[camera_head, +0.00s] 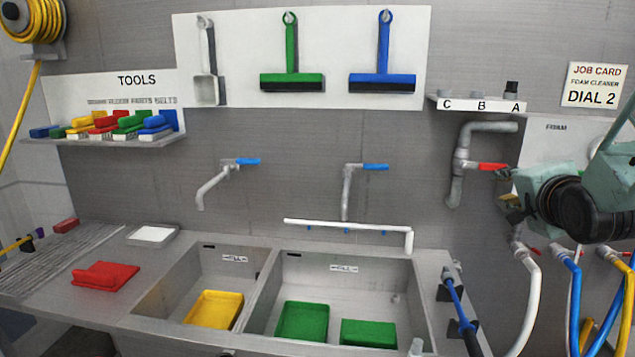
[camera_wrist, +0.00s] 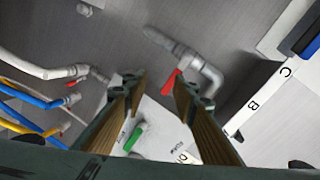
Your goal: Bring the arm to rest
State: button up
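My gripper (camera_wrist: 157,92) shows in the wrist view as two separated fingers with tan inner pads, open with nothing between the tips. In the head view my gripper (camera_head: 510,202) is at the right, partly hidden by my dark wrist, in front of the wall panel. It is just below the red-handled valve (camera_head: 492,167) on the grey pipe. That red handle also shows in the wrist view (camera_wrist: 171,83), close to the fingertips; I cannot tell whether they touch. A green-handled valve (camera_wrist: 133,136) shows beyond the fingers.
Blue (camera_head: 568,262), white (camera_head: 530,290) and yellow hoses hang below my arm. The shelf marked C, B, A (camera_head: 480,104) is above left. The sink (camera_head: 340,268) holds yellow and green bins. Open air lies before the middle wall.

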jog(key=s+a+f+n+g+y, duration=0.1)
jog(key=s+a+n+g, duration=0.2)
jog(key=s, duration=1.2)
jog(key=s+a+f+n+g+y, duration=0.1)
jog(key=s+a+n+g, duration=0.3)
jog(key=s+a, duration=0.9)
jog(key=s+a+f+n+g, duration=0.2)
jog(key=s+a+n, duration=0.6)
jog(key=s, duration=0.8)
jog(key=shift+s+a+f+g+y, duration=0.25)
jog(key=shift+s+g+y, duration=0.15)
jog(key=shift+g, duration=0.4)
